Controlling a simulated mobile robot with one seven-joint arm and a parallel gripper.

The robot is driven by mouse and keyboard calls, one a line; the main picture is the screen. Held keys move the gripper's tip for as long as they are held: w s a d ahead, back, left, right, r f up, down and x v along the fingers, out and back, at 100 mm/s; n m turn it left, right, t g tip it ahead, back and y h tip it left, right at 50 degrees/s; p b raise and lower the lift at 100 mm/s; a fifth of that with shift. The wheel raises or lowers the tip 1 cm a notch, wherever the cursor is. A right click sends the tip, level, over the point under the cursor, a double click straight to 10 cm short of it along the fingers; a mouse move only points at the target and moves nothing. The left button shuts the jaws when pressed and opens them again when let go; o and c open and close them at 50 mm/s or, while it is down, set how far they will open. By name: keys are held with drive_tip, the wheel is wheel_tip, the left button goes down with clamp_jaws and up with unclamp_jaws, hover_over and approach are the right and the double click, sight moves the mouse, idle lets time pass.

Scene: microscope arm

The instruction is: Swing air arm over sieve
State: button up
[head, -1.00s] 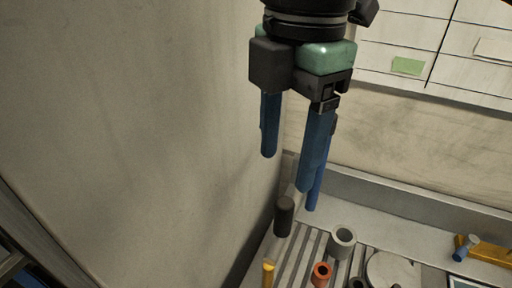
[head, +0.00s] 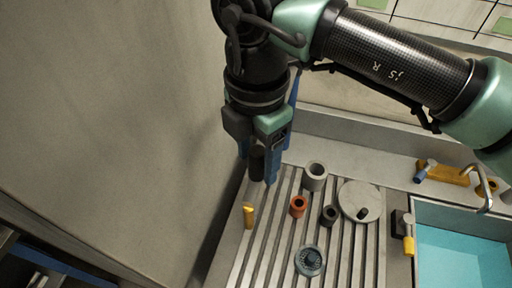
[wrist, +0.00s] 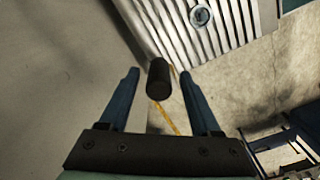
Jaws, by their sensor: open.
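A dark upright cylinder (head: 257,163), which looks like a handle, stands at the left edge of the ribbed board. I cannot tell for sure that it belongs to the air arm. My gripper (head: 256,169) is open, with its blue fingers on either side of it. In the wrist view the cylinder (wrist: 159,82) shows between the open fingers (wrist: 159,73), with gaps on both sides. A yellow piece (head: 249,216) stands in front of it, and a thin yellow line (wrist: 168,118) shows in the wrist view. A round grey-blue piece with a dark centre (head: 310,261), likely the sieve, lies on the board.
The ribbed board (head: 283,245) also holds a grey cup (head: 315,176), an orange ring (head: 298,206), a dark ring (head: 329,215) and a pale disc (head: 352,197). A blue-water sink (head: 460,258) is at right. A plain wall (head: 110,110) is close on the left.

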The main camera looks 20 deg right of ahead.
drive_tip(key=shift+f, duration=0.3)
clamp_jaws()
drive_tip(key=shift+r, duration=0.1)
idle(1.2)
